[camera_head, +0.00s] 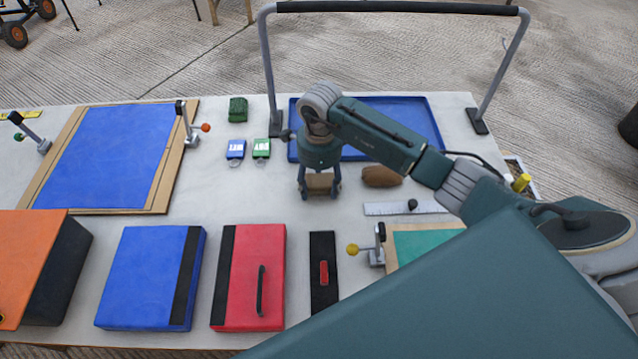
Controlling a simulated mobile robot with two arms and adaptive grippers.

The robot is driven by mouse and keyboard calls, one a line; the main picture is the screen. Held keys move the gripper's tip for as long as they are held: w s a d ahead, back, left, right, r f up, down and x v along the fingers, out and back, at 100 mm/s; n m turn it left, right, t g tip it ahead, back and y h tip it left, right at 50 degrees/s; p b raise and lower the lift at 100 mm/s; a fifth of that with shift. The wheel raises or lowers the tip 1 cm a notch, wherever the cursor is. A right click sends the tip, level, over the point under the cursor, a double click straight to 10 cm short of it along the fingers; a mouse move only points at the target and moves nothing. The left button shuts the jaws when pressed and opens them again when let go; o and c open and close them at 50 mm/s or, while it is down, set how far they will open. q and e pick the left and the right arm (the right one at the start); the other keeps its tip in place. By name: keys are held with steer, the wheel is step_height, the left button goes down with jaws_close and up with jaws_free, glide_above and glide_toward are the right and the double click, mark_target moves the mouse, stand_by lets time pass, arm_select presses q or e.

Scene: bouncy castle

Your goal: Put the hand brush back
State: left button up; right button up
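My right gripper (320,190) points down over the middle of the table, with its two fingers spread apart. A brown block (320,183) fills the space between the fingers; it may be part of the hand brush. I cannot tell whether the fingers grip it or only stand around it. A rounded brown piece (381,176) lies just right of the gripper, in front of the blue tray (425,125); whether it joins the block is unclear. No bristles show clearly. My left gripper is not in view.
Blue (145,278) and red (258,265) cases and a black panel (323,296) line the front. A ruler (385,209), clamps and a green board (415,246) lie right. Two small tags and a green block (238,109) sit behind. A grey frame (267,75) arches over the back.

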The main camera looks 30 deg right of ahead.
mark_target(319, 184)
steer(key=o, duration=0.3)
steer(key=shift+r, duration=0.1)
step_height(319, 184, up, 12)
steer(key=shift+s+r+b, duration=0.1)
steer(key=shift+b, duration=1)
